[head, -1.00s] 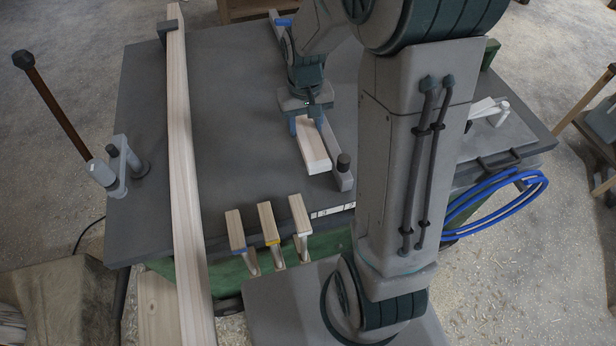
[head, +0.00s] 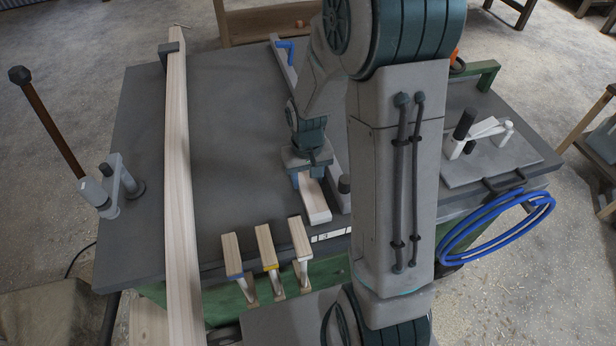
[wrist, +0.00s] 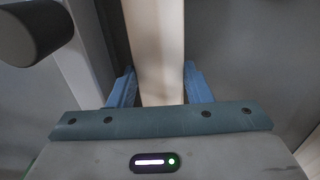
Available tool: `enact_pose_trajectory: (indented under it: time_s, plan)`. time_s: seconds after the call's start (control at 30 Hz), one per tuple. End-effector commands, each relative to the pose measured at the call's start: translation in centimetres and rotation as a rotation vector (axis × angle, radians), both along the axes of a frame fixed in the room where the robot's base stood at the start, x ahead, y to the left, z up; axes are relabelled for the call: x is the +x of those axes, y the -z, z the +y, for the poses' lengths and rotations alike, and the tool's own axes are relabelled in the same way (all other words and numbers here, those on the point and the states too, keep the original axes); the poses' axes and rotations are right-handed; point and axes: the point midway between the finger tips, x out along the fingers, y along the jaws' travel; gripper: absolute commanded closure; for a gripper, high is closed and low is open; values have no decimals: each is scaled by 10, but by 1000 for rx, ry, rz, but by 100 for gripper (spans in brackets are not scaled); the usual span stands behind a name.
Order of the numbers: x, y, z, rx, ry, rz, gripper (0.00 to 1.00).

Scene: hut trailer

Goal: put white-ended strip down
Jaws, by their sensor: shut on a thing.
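My gripper (head: 309,178) is shut on a short pale wooden strip (head: 315,200) over the dark tabletop (head: 240,130). The strip's near end looks white and points to the table's front edge. In the wrist view the strip (wrist: 157,45) runs lengthwise between the two blue fingers of my gripper (wrist: 160,86). I cannot tell whether its underside touches the tabletop. The strip lies left of a grey bar with a dark knob (head: 344,184).
Three short strips, ended blue (head: 232,255), yellow (head: 266,247) and white (head: 300,240), sit at the front edge. A long board (head: 180,190) crosses the left side. Tabletop between board and gripper is clear. A blue hose coil (head: 497,228) hangs right.

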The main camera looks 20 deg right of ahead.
Motion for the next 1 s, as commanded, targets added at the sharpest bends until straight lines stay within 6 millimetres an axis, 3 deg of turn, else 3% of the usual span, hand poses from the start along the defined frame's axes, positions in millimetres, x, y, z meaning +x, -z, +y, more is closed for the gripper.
enact_pose_trajectory:
  time_s: [0.4, 0.43, 0.5, 0.83, 1.0]
  plan:
    - [0, 8, 0, 0, 0, -1, 80]
    - [0, 8, 0, 0, 0, -1, 52]
    - [0, 6, 0, 0, 0, -1, 33]
    - [0, 4, 0, 0, 0, -1, 33]
    - [1, -13, 0, 0, 1, -5, 33]
